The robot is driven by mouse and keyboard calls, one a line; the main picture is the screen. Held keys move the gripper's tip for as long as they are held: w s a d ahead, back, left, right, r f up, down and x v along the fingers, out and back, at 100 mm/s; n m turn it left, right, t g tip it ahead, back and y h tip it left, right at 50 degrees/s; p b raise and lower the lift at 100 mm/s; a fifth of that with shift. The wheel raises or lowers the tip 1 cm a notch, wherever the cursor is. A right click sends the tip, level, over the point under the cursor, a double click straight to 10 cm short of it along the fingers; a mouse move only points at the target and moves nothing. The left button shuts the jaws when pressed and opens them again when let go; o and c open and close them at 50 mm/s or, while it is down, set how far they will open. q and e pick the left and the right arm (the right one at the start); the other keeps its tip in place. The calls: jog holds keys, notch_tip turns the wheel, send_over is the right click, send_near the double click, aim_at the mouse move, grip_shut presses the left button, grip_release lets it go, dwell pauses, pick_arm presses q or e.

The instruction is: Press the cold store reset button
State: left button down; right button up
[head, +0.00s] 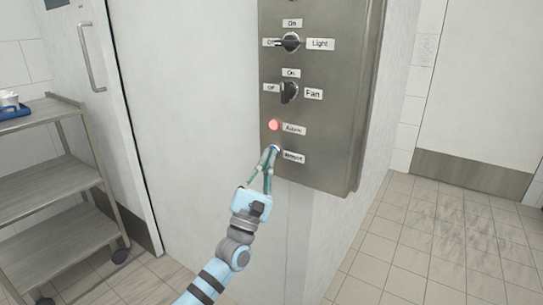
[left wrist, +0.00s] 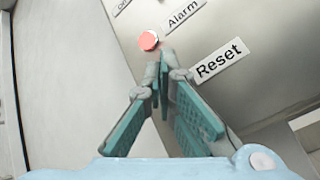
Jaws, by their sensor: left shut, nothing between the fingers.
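The reset button sits left of the Reset label (head: 293,156) on the grey control panel (head: 325,110). My left gripper (head: 271,150) is shut and empty, with its fingertips at the button's place. The fingertips cover most or all of the button, and I cannot tell whether it is pressed in. In the left wrist view, the shut left gripper (left wrist: 163,68) points at the panel just left of the Reset label (left wrist: 218,61). The right gripper is not in view.
A red alarm light (head: 273,125) is just above the fingertips. The fan switch (head: 289,92) and light switch (head: 290,42) are higher on the panel. A shelved cart (head: 60,178) stands at the left by a door with a handle (head: 92,58). Tiled floor at the right is clear.

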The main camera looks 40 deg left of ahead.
pick_arm(q)
jog(key=shift+w, duration=0.1)
jog(key=shift+s+p, duration=0.45)
jog(key=shift+s, duration=0.25)
jog(key=s+p, duration=0.3)
jog(key=s, duration=0.3)
jog(key=shift+p, duration=0.35)
jog(key=shift+d, duration=0.1)
dwell(0.4)
